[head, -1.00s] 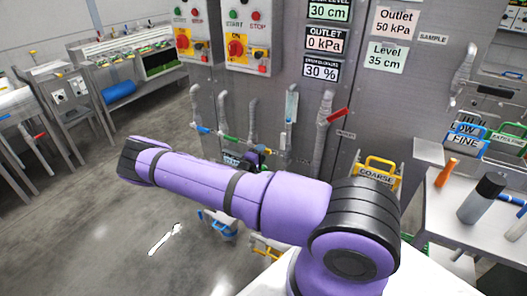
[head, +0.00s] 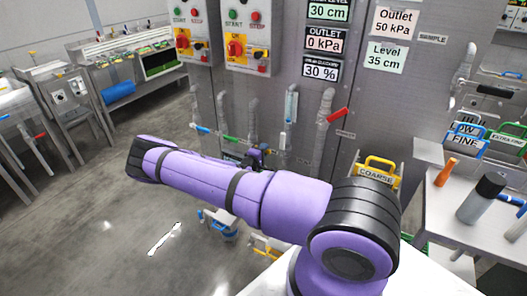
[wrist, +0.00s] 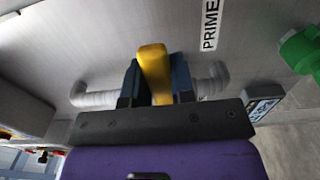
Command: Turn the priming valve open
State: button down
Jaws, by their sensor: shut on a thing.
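The priming valve's yellow handle (wrist: 154,74) stands beside the PRIME label (wrist: 210,24) in the wrist view. It lies crosswise to the grey pipe (wrist: 94,95), which shows on both sides of it. My gripper (wrist: 157,82) has its two dark fingers against the handle's sides, shut on it. The valve body is hidden behind the fingers. In the head view my gripper (head: 262,156) is small and dark, low at the panel behind my purple arm, and the yellow handle cannot be made out there.
A green handle (wrist: 302,50) is close at right in the wrist view. In the head view, a blue handle (head: 200,129) and a red handle (head: 337,115) sit on nearby pipes. A bench (head: 420,205) with bottles is at right. Floor at left is open.

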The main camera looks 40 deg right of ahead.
jog(key=shift+r, duration=0.15)
jog(key=r+n, duration=0.1)
jog(key=n, duration=0.1)
jog(key=r+n, duration=0.2)
jog(key=shift+w+a+n, duration=0.1)
jog(key=shift+w+n, duration=0.2)
jog(key=shift+w, duration=0.05)
jog(key=r+n, duration=0.1)
jog(key=w+n, duration=0.1)
jog(key=n, duration=0.1)
jog(key=r+n, duration=0.1)
jog(key=shift+w+a+r+n, duration=0.3)
jog(key=shift+w, duration=0.05)
jog(key=w+n, duration=0.1)
jog(key=r+n, duration=0.1)
jog(key=n, duration=0.1)
jog(key=w+a+n, duration=0.1)
jog(key=shift+w+r, duration=0.3)
jog(key=shift+r, duration=0.05)
jog(key=shift+w+a+r+n, duration=0.15)
jog(key=shift+w+n, duration=0.35)
jog(key=shift+n, duration=0.35)
jog(key=shift+w+a+n, duration=0.2)
jog(key=shift+w+n, duration=0.25)
jog(key=shift+n, duration=0.35)
jog(key=shift+w+a+r+n, duration=0.15)
jog(key=shift+w+n, duration=0.35)
jog(key=shift+n, duration=0.35)
jog(key=c, duration=1)
grip_release()
